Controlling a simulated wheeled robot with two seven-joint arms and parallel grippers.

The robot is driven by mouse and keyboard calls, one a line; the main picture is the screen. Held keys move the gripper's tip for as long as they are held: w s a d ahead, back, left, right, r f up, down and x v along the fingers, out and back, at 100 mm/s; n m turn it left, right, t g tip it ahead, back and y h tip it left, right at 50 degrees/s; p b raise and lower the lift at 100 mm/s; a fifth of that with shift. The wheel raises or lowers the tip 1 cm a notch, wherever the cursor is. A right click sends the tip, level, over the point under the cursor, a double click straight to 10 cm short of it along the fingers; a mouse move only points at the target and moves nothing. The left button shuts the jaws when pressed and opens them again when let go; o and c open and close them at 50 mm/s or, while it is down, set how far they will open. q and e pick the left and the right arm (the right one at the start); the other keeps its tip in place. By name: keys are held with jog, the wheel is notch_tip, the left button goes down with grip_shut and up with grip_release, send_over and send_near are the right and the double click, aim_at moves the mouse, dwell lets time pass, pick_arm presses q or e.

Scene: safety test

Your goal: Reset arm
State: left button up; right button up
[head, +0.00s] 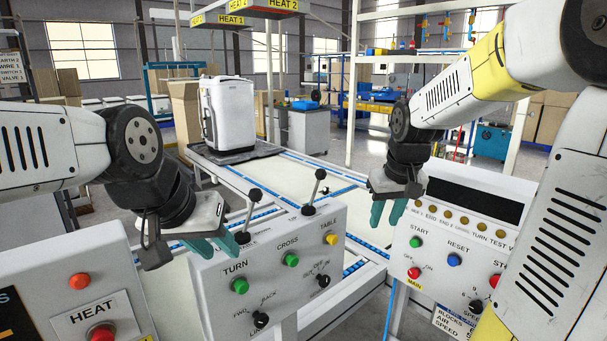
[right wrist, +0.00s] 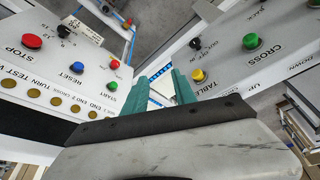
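My left gripper (head: 214,245) is at the left panel (head: 290,265), its teal fingers apart and empty near the panel's top left edge. This panel has TURN, CROSS and TABLE buttons and two black levers. My right gripper (head: 387,213) hangs above the gap between this panel and the right panel (head: 440,245). Its teal fingers (right wrist: 168,88) are apart with nothing between them in the right wrist view. The right panel has a green START button, a blue RESET button (head: 453,260) and red buttons. My right arm hides part of that panel.
A HEAT panel (head: 85,290) stands at the lower left. Behind the panels, a conveyor (head: 290,180) carries a white appliance (head: 229,115) on a dark base. Shelving and cartons stand farther back.

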jog(key=s+a+r+t, duration=0.1)
jog(key=s+a+r, duration=0.1)
jog(key=s, duration=0.6)
jog(key=s+a+r+m+t+y, duration=0.1)
jog(key=s+a+r, duration=0.1)
jog(key=s, duration=0.7)
jog(key=shift+s+a+y, duration=0.15)
jog(key=shift+y, duration=0.15)
